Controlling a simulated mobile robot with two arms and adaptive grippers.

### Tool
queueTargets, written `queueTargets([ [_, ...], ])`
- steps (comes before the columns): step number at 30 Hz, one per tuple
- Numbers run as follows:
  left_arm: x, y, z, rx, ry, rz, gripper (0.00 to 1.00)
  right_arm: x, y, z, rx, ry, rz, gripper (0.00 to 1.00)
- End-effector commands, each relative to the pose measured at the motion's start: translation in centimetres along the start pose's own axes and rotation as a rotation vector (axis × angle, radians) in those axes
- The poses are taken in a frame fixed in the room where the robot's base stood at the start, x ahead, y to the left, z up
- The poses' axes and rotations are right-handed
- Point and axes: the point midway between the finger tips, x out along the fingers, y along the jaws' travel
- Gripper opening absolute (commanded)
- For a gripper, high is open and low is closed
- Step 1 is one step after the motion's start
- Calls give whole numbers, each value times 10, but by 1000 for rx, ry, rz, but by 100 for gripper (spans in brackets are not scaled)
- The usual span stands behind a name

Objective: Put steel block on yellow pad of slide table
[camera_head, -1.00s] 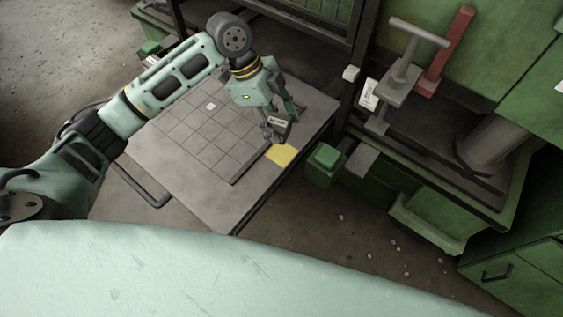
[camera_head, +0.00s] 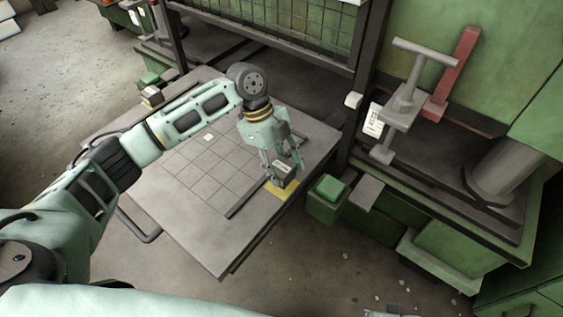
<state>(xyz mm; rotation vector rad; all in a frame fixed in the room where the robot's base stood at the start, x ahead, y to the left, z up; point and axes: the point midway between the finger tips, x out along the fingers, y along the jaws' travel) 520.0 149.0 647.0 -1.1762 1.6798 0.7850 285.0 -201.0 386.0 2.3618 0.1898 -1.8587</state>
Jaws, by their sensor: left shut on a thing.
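The slide table (camera_head: 208,237) is a grey plate with a grid of squares and a handle at its left front. The yellow pad (camera_head: 274,191) lies near its right edge and is partly hidden by the block and gripper. The steel block (camera_head: 284,178), dark with a light label, is between the fingers of my left gripper (camera_head: 283,170). The block is over or on the pad; I cannot tell whether it touches. My left gripper is shut on it, pointing down.
A green box (camera_head: 329,189) stands just right of the slide table. A dark frame post (camera_head: 361,110) and a clamp with a T-handle (camera_head: 402,95) stand beyond it. A mesh guard (camera_head: 300,22) is behind. Bare floor lies in front.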

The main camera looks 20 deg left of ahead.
Motion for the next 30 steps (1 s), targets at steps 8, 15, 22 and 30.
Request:
queueTargets([
  [8, 26, 0, 10, 1, 2, -2, 0, -19, 1, -9, 2, 12, 2, 40],
  [15, 26, -1, 10, 2, 2, -3, 0, -20, 1, -9, 2, 11, 2, 40],
  [22, 31, 1, 13, -1, -1, 2, 49, -20, 1, -9, 2, 11, 2, 40],
  [30, 31, 1, 13, -1, -1, 2, 62, -20, 1, -9, 2, 11, 2, 40],
])
